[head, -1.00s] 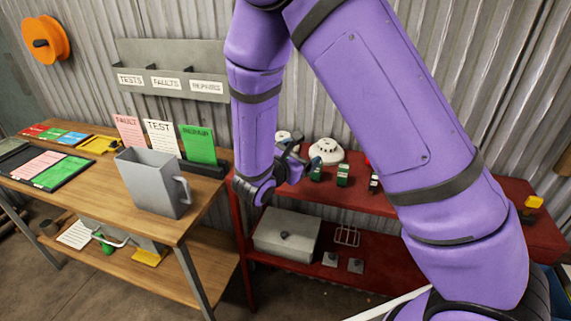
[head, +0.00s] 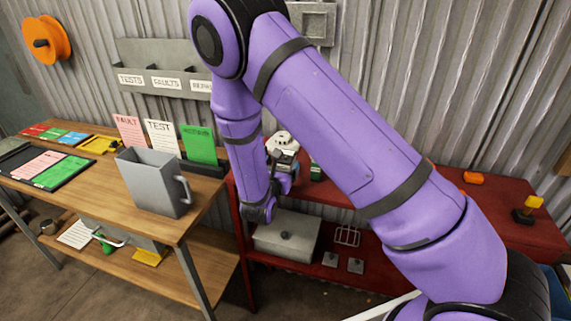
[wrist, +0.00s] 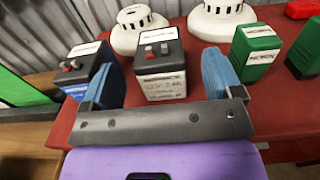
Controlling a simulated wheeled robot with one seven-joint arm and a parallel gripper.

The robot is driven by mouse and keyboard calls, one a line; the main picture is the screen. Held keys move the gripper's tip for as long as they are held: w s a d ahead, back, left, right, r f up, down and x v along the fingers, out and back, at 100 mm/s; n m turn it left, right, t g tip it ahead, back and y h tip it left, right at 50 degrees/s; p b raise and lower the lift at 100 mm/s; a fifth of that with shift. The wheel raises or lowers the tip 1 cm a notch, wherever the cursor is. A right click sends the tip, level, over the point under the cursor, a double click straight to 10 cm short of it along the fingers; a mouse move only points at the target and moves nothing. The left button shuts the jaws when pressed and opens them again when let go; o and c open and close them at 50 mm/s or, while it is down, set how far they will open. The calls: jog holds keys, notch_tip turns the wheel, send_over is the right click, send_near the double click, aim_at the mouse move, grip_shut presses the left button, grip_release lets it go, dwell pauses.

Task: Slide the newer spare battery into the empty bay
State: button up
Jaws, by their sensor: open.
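In the wrist view, a dark battery (wrist: 160,68) with two terminals, a white top label and a printed white front label stands upright on the red bench top. My gripper (wrist: 163,80) is open, with a blue finger on either side of this battery; I cannot tell whether they touch it. A second dark battery (wrist: 86,66) with a red terminal and a blue-edged label stands to the left, partly behind the left finger. The labels are too blurred to tell which is newer. In the head view my gripper (head: 283,178) is over the left end of the red bench. I cannot make out an empty bay.
White round detectors (wrist: 220,18) stand behind the batteries. Green labelled blocks (wrist: 257,52) stand just right of the right finger. A grey box (head: 286,237) sits on the lower shelf. A wooden table with a grey jug (head: 152,183) is at left.

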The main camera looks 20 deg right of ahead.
aim_at(289, 151)
jog(key=x, duration=0.5)
jog(key=shift+w+f, duration=0.1)
jog(key=shift+f, duration=0.05)
jog(key=shift+c, duration=0.4)
jog(key=c, duration=1.4)
